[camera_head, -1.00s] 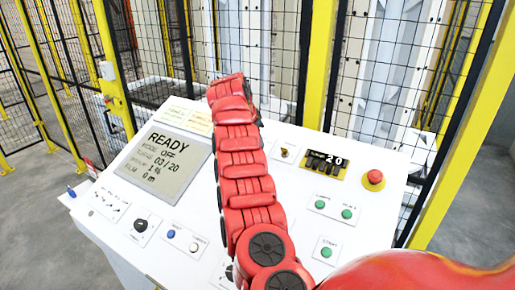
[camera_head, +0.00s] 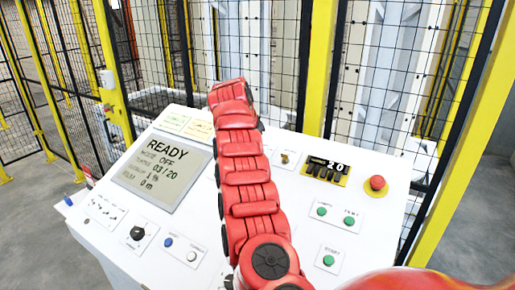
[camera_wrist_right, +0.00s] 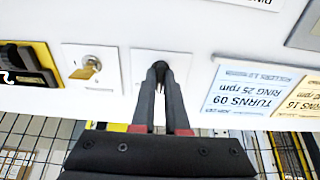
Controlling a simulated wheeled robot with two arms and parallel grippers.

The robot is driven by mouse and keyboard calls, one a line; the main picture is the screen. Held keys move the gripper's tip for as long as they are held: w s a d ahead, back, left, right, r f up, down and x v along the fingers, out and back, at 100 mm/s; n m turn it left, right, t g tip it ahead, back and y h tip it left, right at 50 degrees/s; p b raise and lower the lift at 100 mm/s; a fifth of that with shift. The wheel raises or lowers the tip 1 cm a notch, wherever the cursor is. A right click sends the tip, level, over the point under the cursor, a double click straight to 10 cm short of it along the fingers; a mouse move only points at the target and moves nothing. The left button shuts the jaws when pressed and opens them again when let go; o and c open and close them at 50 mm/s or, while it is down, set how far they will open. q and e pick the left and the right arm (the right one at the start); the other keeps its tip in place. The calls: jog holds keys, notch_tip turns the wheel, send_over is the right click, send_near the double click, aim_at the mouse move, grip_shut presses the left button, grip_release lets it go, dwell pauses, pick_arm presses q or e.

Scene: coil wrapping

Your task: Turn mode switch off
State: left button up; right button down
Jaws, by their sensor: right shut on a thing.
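In the right wrist view, my right gripper (camera_wrist_right: 161,72) is shut on a small dark switch lever in front of a square white plate (camera_wrist_right: 142,62). The fingers cover most of the switch, so its position is hard to read. In the head view my red right arm reaches across the panel and hides this switch and the gripper. The panel screen (camera_head: 163,172) reads READY, and the line below appears to read mode OFF. My left gripper is not in view.
Printed cards (camera_wrist_right: 240,88) lie on the other side. Mesh fencing (camera_head: 275,60) stands behind.

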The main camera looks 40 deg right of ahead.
jog(key=c, duration=0.9)
grip_release()
jog(key=shift+r, duration=0.1)
jog(key=shift+a+r, duration=0.15)
jog(key=shift+r, duration=0.1)
jog(key=p+v, duration=0.6)
jog(key=v, duration=1)
jog(key=shift+s+a+r, duration=0.1)
jog(key=shift+s+r, duration=0.05)
jog(key=shift+r, duration=0.15)
jog(key=shift+a+f, duration=0.1)
jog(key=shift+f, duration=0.05)
